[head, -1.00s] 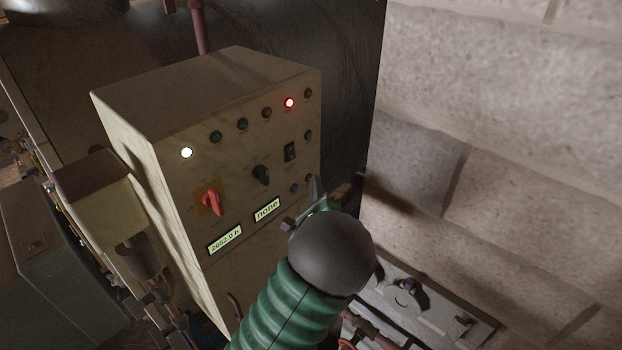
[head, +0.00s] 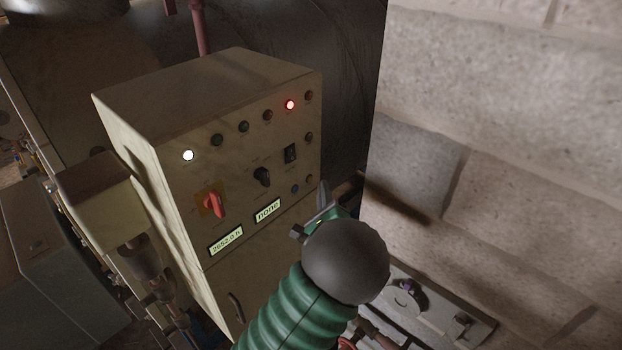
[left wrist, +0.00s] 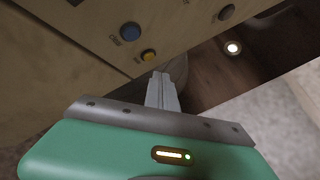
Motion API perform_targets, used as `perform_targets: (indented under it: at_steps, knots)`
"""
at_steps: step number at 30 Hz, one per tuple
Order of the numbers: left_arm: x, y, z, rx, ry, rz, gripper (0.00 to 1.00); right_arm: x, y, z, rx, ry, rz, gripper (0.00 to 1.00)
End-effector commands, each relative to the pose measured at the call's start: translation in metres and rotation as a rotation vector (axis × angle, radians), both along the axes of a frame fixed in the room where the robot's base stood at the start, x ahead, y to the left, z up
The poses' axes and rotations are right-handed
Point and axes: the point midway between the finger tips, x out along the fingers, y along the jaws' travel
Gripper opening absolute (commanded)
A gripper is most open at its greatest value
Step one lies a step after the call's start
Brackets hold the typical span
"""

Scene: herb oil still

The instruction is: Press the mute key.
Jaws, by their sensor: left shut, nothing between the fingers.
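The control cabinet (head: 235,180) has lamps, switches and small buttons on its front. Low on its right side sit a blue button (head: 294,188) and a yellow button (head: 309,179). My left gripper (head: 322,190) is shut and empty, just right of the yellow button. In the left wrist view its fingertips (left wrist: 161,77) lie just below the yellow button, apparently apart from it. My right gripper is out of view.
A red lamp (head: 290,104) and a white lamp (head: 188,155) are lit. A red rotary switch (head: 213,204), a black knob (head: 262,176) and two displays are on the panel. A block wall (head: 500,130) stands close on the right.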

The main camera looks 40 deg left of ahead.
Motion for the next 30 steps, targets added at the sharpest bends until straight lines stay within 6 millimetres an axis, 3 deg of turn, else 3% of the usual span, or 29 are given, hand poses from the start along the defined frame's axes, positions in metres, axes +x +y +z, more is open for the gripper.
perform_targets:
  at_steps: [12,28,30]
  knots:
    - [-0.003,-0.038,0.001,0.001,0.002,-0.001,0.00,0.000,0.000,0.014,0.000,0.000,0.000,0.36]
    - [-0.003,-0.038,0.000,-0.001,0.001,0.000,0.00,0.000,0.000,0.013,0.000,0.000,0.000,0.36]
    - [-0.003,-0.039,-0.008,-0.041,-0.003,-0.008,0.00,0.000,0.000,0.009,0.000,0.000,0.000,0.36]
